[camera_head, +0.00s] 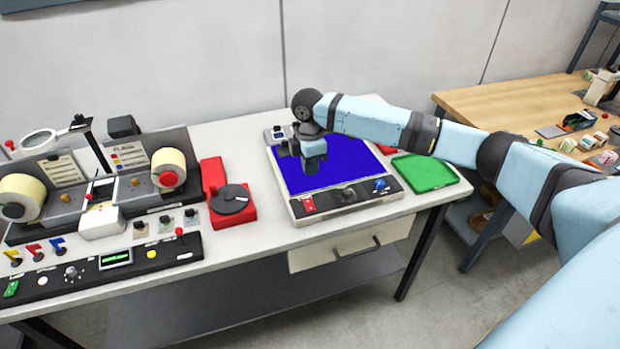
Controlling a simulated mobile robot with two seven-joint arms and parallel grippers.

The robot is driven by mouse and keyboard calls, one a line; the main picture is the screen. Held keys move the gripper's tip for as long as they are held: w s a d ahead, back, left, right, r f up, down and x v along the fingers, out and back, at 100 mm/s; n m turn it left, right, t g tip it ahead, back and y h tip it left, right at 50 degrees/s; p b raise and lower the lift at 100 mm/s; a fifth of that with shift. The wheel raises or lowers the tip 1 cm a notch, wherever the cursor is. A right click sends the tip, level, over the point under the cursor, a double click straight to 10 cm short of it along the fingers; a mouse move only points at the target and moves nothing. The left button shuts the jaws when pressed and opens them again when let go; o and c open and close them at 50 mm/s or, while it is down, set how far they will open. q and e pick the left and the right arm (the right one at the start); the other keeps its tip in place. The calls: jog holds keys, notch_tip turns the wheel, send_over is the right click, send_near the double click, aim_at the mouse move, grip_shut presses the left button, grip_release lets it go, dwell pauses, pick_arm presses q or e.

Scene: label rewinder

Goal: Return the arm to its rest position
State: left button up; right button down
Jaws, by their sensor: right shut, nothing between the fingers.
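My right arm (385,119) comes in from the right, light blue with dark joints, and reaches out over the table. My right gripper (311,166) points down above the blue panel (345,170) of the flat device in the middle of the table. It is shut and holds nothing. I cannot tell whether its fingertips touch the panel. My left gripper is not in view.
The label rewinder (120,185) with its label rolls stands at the left. A red dispenser (228,200) sits beside it. A green tray (424,173) lies right of the blue panel, under my forearm. A wooden table (490,103) with small items stands at the right.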

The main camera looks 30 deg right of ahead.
jog(key=shift+r, duration=0.3)
jog(key=shift+s, duration=0.1)
jog(key=s+a+f+m+t+y, duration=0.25)
jog(key=s+a+f, duration=0.25)
jog(key=a+f, duration=0.4)
jog(key=s+a+f+m+t+y, duration=0.1)
jog(key=s+a+f+t+y, duration=0.15)
jog(key=s+a+f, duration=0.55)
jog(key=s+f+m+t+h, duration=0.1)
jog(key=s+f+m+t, duration=0.1)
jog(key=s, duration=0.6)
jog(key=s+d+f+m+t+h, duration=0.1)
jog(key=s+f+m+t, duration=0.1)
jog(key=s+m+t, duration=0.2)
jog(key=s+m, duration=0.2)
jog(key=s, duration=0.2)
jog(key=shift+d+f+m+t, duration=0.15)
jog(key=shift+d+m+t, duration=0.05)
jog(key=shift+m+t, duration=0.2)
